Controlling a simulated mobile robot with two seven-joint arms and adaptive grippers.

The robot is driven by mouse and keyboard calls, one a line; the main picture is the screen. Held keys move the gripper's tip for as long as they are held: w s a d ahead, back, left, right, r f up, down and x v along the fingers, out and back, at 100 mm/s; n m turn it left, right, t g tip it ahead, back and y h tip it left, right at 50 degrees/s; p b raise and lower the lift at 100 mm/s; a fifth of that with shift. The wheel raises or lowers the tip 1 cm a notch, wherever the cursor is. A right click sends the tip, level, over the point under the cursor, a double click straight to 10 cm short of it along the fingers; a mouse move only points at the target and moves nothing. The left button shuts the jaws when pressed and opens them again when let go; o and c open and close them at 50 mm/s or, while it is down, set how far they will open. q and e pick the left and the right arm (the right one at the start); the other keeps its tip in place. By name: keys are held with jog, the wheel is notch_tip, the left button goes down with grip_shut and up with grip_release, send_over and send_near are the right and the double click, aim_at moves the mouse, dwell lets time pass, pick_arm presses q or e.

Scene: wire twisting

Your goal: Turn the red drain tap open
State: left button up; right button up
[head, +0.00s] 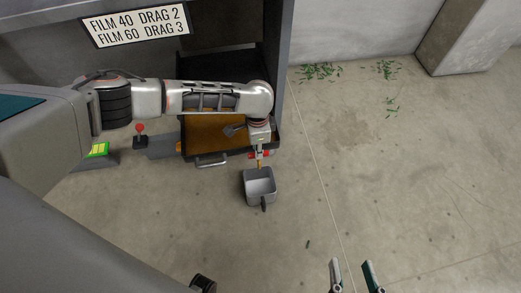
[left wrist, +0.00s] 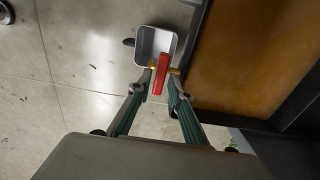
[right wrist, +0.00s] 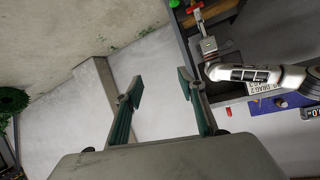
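The red drain tap (left wrist: 161,72) has a red lever on a brass fitting, at the front of the cabinet. In the head view the tap's red (head: 252,156) shows on both sides of my left gripper (head: 260,153). In the left wrist view the lever lies between the fingertips of my left gripper (left wrist: 160,80), which are drawn in close on both sides of it. A grey square pot (head: 259,187) sits on the floor under the tap; it also shows in the left wrist view (left wrist: 155,44). My right gripper (head: 353,277) is open and empty, and shows open in the right wrist view (right wrist: 160,82).
A brown-bottomed tray (head: 208,132) with a handle (head: 211,162) is behind the tap. A red-knobbed lever (head: 140,133) and a green-yellow display (head: 97,150) stand to the left. A sign (head: 137,24) hangs above.

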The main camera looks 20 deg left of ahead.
pick_arm(q)
jog(key=shift+s+f, duration=0.15)
jog(key=shift+f, duration=0.8)
jog(key=shift+f+b, duration=0.3)
jog(key=shift+b, duration=0.05)
jog(key=shift+w+r, duration=0.1)
jog(key=shift+w, duration=0.15)
pick_arm(e)
jog(key=shift+s+a+f+m, duration=0.1)
jog(key=shift+s+a+m, duration=0.05)
jog(key=shift+a+m, duration=0.25)
jog(key=shift+s+a+f+m, duration=0.15)
jog(key=shift+a+m, duration=0.15)
jog(key=shift+a, duration=0.15)
jog(key=shift+r, duration=0.1)
pick_arm(q)
grip_shut()
pick_arm(e)
jog(key=shift+r, duration=0.1)
